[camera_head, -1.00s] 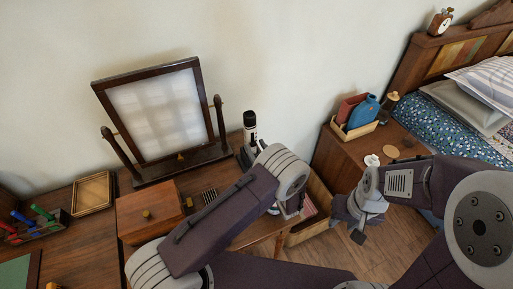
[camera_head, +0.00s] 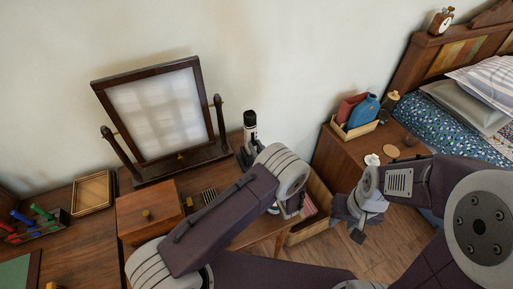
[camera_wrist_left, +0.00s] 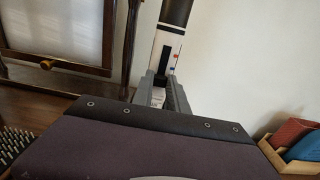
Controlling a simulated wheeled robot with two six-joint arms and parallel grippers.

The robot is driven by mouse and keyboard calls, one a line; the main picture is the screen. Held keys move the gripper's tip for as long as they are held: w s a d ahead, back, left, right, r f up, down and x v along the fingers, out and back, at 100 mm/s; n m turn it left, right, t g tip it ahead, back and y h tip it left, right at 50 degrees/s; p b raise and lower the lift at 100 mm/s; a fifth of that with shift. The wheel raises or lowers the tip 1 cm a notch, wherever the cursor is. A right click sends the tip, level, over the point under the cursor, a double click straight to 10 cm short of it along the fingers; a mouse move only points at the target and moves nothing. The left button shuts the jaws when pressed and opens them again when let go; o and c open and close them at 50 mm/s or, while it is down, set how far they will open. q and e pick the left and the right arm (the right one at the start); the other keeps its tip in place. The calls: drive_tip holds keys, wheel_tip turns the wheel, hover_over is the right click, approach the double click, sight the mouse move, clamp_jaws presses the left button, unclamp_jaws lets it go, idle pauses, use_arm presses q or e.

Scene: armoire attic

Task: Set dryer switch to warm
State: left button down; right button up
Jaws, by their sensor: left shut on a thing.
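The hair dryer (camera_head: 250,122), white with black parts, stands upright at the right end of the dressing table, by the wall. In the left wrist view its white handle (camera_wrist_left: 158,42) shows a dark switch slot (camera_wrist_left: 165,56) with small red and blue marks beside it. I cannot tell the slider's setting. My left gripper (camera_wrist_left: 166,84) is shut on the dryer's lower handle, one finger on each side. In the head view my left wrist partly hides this grip. My right gripper (camera_head: 358,232) hangs above the floor, away from the dryer; its jaw opening is unclear.
A tilting mirror (camera_head: 158,115) stands left of the dryer. A wooden box (camera_head: 150,210) and a bristled brush (camera_head: 209,196) are in front of it. A nightstand (camera_head: 352,160) with a bottle tray is to the right. The wall is close behind the dryer.

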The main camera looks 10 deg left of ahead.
idle(0.8)
use_arm(q)
wheel_tip(320, 180, up, 5)
drive_tip(key=p, duration=0.3)
drive_tip(key=shift+f, duration=0.3)
drive_tip(key=c, duration=1.3)
unclamp_jaws()
drive_tip(key=b, duration=0.2)
approach(253, 133)
drive_tip(key=shift+v, duration=1.25)
